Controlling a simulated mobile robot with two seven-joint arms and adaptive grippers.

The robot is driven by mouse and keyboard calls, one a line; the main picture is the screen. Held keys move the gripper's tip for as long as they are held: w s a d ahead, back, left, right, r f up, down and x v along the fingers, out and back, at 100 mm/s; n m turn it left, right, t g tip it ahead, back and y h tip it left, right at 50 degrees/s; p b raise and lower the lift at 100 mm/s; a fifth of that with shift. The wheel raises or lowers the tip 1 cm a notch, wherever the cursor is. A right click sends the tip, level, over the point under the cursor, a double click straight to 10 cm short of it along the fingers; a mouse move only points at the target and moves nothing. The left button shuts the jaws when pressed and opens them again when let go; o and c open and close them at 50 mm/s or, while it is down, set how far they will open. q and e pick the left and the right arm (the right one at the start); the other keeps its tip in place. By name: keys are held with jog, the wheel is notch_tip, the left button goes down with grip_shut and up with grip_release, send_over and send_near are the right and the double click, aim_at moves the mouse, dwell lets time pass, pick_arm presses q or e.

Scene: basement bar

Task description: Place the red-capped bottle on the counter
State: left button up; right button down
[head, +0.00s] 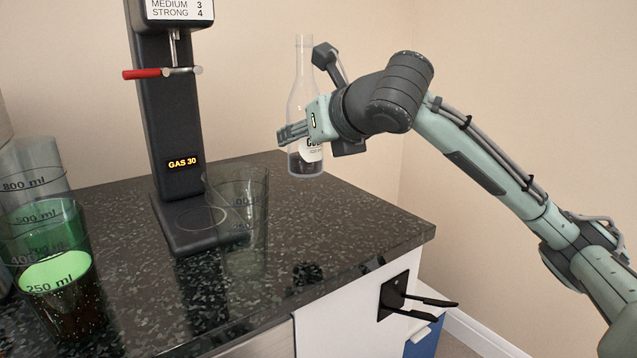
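A clear glass bottle (302,85) with a white label and a little dark liquid at its base is upright over the back part of the dark speckled counter (350,235). No red cap shows on its open-looking top. My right gripper (298,136) comes in from the right and is closed around the bottle's middle, with one finger across its front. The gripper hides part of the bottle and label. I cannot tell whether the bottle's base touches the counter. My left gripper is not in view.
A black dispenser (178,130) with a red-handled tap stands on the counter. An empty clear glass (240,215) is by its base. Green-liquid (58,275) and clear measuring cups (30,165) stand at left. A black bracket (393,297) juts from the counter's side. The counter's right part is clear.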

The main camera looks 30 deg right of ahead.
jog(key=w+d+f, duration=0.1)
jog(key=d+f, duration=0.5)
jog(key=w+d+f, duration=0.1)
jog(key=d+f, duration=0.2)
jog(key=shift+w+d+f, duration=0.3)
jog(key=shift+d+f, duration=0.05)
jog(key=shift+f, duration=0.15)
jog(key=c, duration=0.7)
grip_release()
jog(key=shift+f, duration=0.1)
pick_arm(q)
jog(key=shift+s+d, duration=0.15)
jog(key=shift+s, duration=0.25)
